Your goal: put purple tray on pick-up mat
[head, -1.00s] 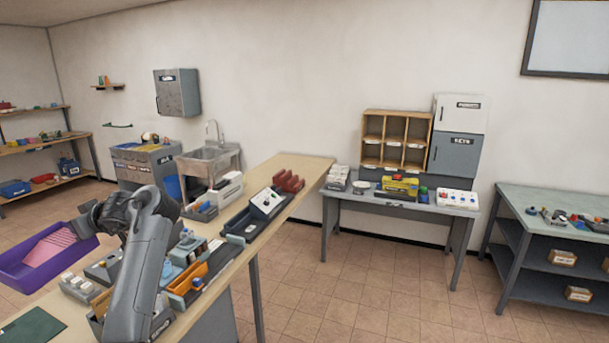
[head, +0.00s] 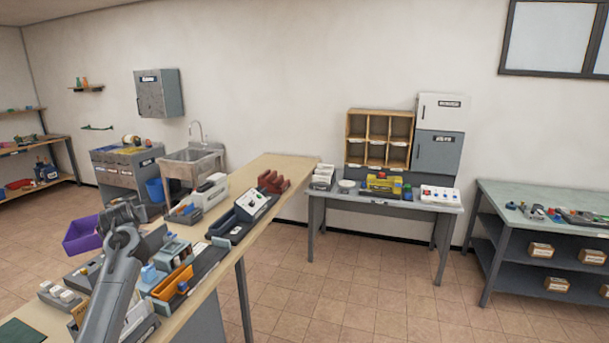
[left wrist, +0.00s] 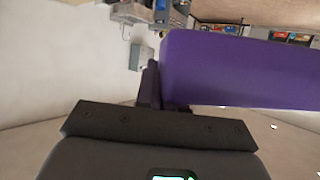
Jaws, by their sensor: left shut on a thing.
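In the left wrist view the tray's purple wall (left wrist: 240,70) fills the upper right, beside the closed fingers (left wrist: 150,92). My right gripper is not in view.
The wooden counter (head: 252,180) carries several bins and boxes, among them an orange tray (head: 172,283) and a dark box (head: 240,213). A sink (head: 193,165) stands behind it. A desk (head: 385,204) with cubbies and a green table (head: 540,200) stand right. Floor between is clear.

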